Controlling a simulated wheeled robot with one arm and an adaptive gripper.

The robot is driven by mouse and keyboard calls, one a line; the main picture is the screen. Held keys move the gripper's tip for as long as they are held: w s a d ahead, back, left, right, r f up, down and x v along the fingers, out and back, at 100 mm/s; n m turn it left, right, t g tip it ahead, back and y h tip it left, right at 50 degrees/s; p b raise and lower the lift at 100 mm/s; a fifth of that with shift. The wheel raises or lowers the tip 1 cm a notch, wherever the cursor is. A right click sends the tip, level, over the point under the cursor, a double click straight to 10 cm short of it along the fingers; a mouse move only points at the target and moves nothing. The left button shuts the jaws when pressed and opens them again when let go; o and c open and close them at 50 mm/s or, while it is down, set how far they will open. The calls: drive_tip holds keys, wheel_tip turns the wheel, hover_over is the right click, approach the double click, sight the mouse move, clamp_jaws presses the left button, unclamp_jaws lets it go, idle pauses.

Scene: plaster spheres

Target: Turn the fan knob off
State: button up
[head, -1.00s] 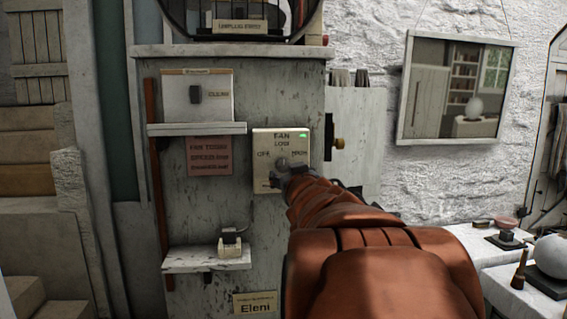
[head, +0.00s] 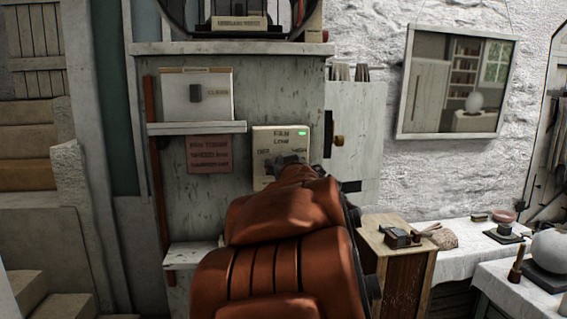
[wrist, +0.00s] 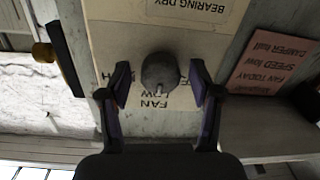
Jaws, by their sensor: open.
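The cream fan panel (head: 262,143) is on the grey cabinet front in the head view, with FAN, LOW and HIGH lettering and a lit green lamp (head: 302,133). My arm hides its lower part and the knob there. In the wrist view, which is upside down, the round dark grey knob (wrist: 161,70) sits between the fingers of my gripper (wrist: 160,82). A small pale mark on the knob's edge faces the FAN LOW lettering. The gripper is open, with one finger on each side of the knob and small gaps visible. In the head view my gripper (head: 291,163) is at the panel.
A cabinet door with a brass knob (head: 339,141) stands to the right. A wooden stand (head: 402,255) and a white table (head: 477,248) are at lower right.

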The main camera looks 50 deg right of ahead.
drive_tip(key=c, duration=1.1)
drive_tip(key=shift+c, duration=0.2)
drive_tip(key=shift+n, duration=0.3)
drive_tip(key=n, duration=1.1)
drive_tip(key=shift+w+f+g+b, duration=0.1)
drive_tip(key=shift+g+b, duration=0.2)
drive_tip(key=shift+a, duration=0.1)
drive_tip(key=o, duration=1.1)
